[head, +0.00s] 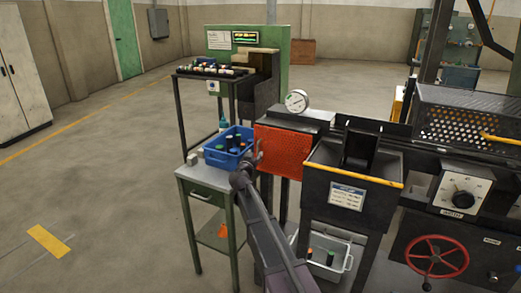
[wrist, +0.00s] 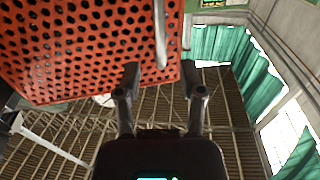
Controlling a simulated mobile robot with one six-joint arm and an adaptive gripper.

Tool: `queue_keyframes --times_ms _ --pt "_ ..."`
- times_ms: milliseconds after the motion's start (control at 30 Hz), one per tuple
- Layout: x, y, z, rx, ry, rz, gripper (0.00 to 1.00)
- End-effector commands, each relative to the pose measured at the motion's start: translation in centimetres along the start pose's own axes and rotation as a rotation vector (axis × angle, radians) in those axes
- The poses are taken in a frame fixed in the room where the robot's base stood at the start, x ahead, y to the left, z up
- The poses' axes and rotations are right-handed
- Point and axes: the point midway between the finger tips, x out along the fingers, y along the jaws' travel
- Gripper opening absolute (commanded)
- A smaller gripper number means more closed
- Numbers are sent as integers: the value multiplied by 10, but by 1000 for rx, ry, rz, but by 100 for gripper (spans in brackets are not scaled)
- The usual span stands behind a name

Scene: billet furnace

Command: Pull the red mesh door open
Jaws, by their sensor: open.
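The red mesh door (head: 284,150) hangs on the front of the dark furnace body, left of the black hopper, and looks shut. In the wrist view the perforated red door (wrist: 80,45) fills the upper left. A grey metal bar handle (wrist: 160,35) stands near its right edge. My gripper (wrist: 160,92) is open, with its two fingers apart and nothing seen between them. The handle's lower end shows just beyond the gap between the fingertips. In the head view my gripper (head: 252,163) is at the door's left edge, and the handle is hard to make out.
A small green table (head: 187,181) left of the door carries a blue bin (head: 216,158) of cylinders. A black hopper with a yellow rim (head: 320,185) stands right of the door, with a white tray (head: 340,256) below. Open floor (head: 110,180) lies to the left.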

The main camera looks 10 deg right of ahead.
Motion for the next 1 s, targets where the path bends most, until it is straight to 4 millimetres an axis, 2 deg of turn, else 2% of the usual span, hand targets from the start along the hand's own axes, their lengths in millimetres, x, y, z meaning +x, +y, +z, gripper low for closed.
queue_keyframes --times_ms 33,100,300,500,800,833,1000 --pt "11 -2 0 0 0 1 51" --pt "20 -2 0 0 0 1 51" --pt "42 -1 0 0 0 0 51" --pt "50 -1 0 0 0 0 51" --pt "50 0 0 0 0 -1 51" --pt "50 0 0 0 0 -1 48" --pt "50 -1 0 0 0 -1 0"
